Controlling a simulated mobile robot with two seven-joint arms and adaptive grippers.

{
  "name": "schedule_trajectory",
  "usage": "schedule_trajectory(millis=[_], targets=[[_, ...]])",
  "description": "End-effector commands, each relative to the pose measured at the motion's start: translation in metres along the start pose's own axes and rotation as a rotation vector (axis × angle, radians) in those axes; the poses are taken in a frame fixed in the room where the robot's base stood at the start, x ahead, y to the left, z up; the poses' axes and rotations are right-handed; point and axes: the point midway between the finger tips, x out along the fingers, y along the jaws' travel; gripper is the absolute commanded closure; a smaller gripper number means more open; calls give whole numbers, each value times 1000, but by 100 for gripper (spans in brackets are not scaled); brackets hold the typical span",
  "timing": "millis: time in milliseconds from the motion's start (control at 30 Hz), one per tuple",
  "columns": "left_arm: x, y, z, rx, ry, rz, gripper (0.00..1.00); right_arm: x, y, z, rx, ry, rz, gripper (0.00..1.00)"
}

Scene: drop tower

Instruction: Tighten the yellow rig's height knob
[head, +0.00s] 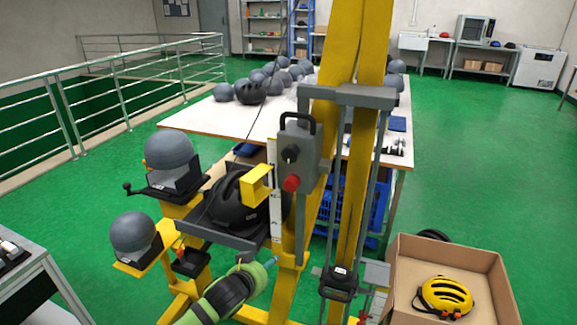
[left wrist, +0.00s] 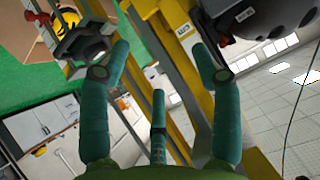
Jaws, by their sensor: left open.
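The yellow rig (head: 343,45) stands at the centre, with twin yellow posts. A grey box (head: 306,150) on it carries a black knob (head: 291,153) and a red knob (head: 291,183); I cannot tell for sure which is the height knob, or how tight either is. My left gripper (head: 258,268) is low in front of the rig, below and left of both knobs. In the left wrist view its teal fingers (left wrist: 160,75) are spread and empty, with a yellow post (left wrist: 160,45) beyond them. My right gripper is not in view.
A black helmet (head: 238,205) sits on the rig beside a white scale (head: 275,190). Grey headforms (head: 168,150) stand on yellow brackets at left. A cardboard box (head: 400,285) with a yellow helmet (head: 446,295) is at lower right. A white table (head: 225,118) stands behind.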

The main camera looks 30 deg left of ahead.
Motion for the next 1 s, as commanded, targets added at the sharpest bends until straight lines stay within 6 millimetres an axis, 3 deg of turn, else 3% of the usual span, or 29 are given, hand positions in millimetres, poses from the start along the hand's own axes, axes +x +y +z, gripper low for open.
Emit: schedule_trajectory(millis=[33, 100, 267, 300, 433, 633, 1000], targets=[[-21, -1, -41, -1, 81, 1, 36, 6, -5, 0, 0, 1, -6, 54], [-53, 0, -86, -8, 171, 4, 36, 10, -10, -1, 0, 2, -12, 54], [-117, 6, -150, -12, 326, 19, 36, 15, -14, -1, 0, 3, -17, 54], [-130, 2, -172, -15, 384, 20, 36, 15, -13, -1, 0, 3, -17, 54], [-152, -11, -222, -33, 523, 26, 36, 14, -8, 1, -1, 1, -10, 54], [-161, -18, -257, -46, 607, 38, 36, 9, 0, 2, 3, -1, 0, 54], [-119, -16, -287, -46, 607, 39, 36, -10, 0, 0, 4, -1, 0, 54]])
